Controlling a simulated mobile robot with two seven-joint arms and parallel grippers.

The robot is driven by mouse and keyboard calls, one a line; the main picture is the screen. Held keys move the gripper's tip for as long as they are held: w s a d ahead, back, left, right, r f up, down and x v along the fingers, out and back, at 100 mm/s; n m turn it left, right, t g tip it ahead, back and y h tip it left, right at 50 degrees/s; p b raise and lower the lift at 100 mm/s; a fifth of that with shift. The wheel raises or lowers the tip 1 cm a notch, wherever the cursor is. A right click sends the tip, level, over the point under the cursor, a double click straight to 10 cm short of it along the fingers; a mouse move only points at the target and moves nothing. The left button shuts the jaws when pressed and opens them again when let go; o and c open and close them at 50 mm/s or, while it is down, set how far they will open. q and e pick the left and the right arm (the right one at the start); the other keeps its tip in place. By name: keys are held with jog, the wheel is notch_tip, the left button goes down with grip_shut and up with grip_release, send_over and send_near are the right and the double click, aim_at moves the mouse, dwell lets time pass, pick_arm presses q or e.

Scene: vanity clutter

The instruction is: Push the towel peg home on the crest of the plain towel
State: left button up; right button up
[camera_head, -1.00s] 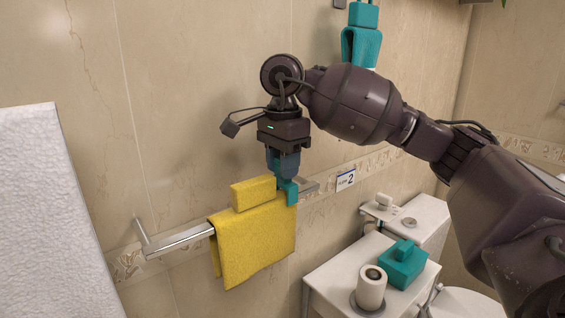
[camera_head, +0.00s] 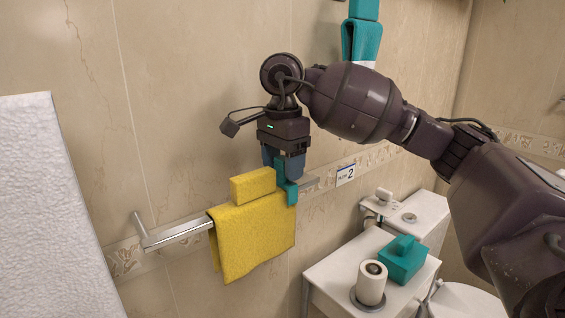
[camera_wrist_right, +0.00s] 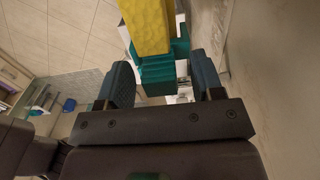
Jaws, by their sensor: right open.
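The yellow towel (camera_head: 254,240) hangs folded over the metal rail (camera_head: 180,234). A yellow block (camera_head: 252,186) sits on its crest. A teal peg (camera_head: 287,184) is upright at the right end of the towel's crest, its lower part reaching down by the towel's edge. How deep it is seated I cannot tell. My right gripper (camera_head: 283,172) points down over the peg, its fingers open and spread on either side. In the right wrist view the stepped teal peg (camera_wrist_right: 160,72) lies between the parted fingers, with yellow (camera_wrist_right: 146,25) beyond it. My left gripper is out of view.
Another teal holder (camera_head: 361,40) is high on the wall. A white cabinet (camera_head: 325,277) at lower right bears a teal box (camera_head: 403,262) and a paper roll (camera_head: 371,283). A small sign (camera_head: 346,175) marked 2 is on the wall.

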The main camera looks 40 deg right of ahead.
jog(key=shift+r, duration=0.1)
jog(key=shift+r, duration=0.3)
notch_tip(320, 180, up, 8)
jog(key=shift+r+p, duration=0.1)
jog(key=shift+p, duration=0.2)
jog(key=shift+r, duration=0.95)
jog(key=shift+f, duration=0.1)
